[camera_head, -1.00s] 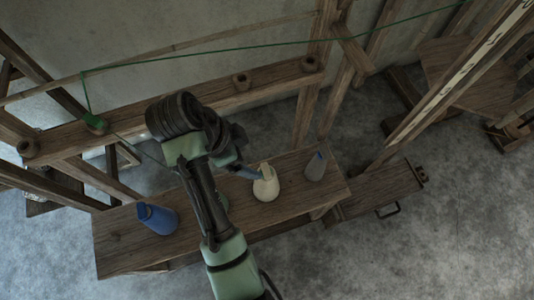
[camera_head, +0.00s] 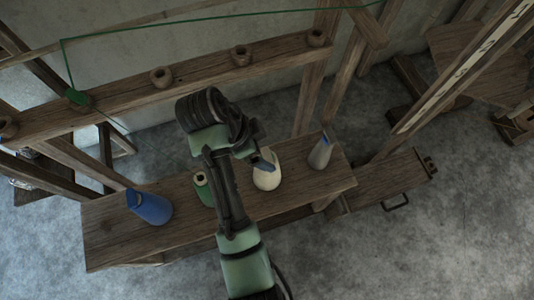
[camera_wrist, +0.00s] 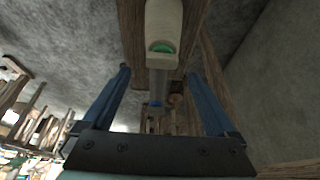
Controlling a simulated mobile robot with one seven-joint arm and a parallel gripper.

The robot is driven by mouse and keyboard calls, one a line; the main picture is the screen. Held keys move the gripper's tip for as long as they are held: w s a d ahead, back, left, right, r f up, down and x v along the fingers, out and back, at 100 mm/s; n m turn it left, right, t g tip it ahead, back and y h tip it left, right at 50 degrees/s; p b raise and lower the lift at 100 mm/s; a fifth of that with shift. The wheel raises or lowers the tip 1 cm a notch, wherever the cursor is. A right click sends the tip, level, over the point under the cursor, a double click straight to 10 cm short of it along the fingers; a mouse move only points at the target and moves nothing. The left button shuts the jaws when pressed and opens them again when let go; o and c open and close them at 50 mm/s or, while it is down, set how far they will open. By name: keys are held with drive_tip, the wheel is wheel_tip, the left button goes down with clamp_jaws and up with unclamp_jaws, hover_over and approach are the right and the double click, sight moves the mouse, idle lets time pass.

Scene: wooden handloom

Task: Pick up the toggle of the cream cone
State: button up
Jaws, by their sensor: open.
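The cream cone (camera_head: 267,176) stands on the wooden bench, right of my forearm in the head view. My gripper (camera_head: 262,161), with blue fingers, is at the cone's upper end and partly hides it there. In the wrist view my open gripper (camera_wrist: 158,73) has a finger on each side. The cream cone (camera_wrist: 163,20) shows at top centre there, with a green piece (camera_wrist: 162,47) at its near end. I cannot tell whether this is the toggle. Nothing is clearly held between the fingers.
A blue cone (camera_head: 150,207) and a green cone (camera_head: 202,187) stand left on the bench (camera_head: 110,240), a grey cone (camera_head: 321,154) to the right. A loom beam with pegs (camera_head: 200,70) and a green thread (camera_head: 180,22) runs behind. Bare floor lies in front.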

sight(268, 155)
drive_tip(key=x, duration=0.3)
drive_tip(key=shift+a+f, duration=0.1)
drive_tip(key=shift+f, duration=0.15)
drive_tip(key=c, duration=1.4)
wheel_tip(268, 155, up, 10)
drive_tip(key=p, duration=0.2)
drive_tip(key=shift+p, duration=0.35)
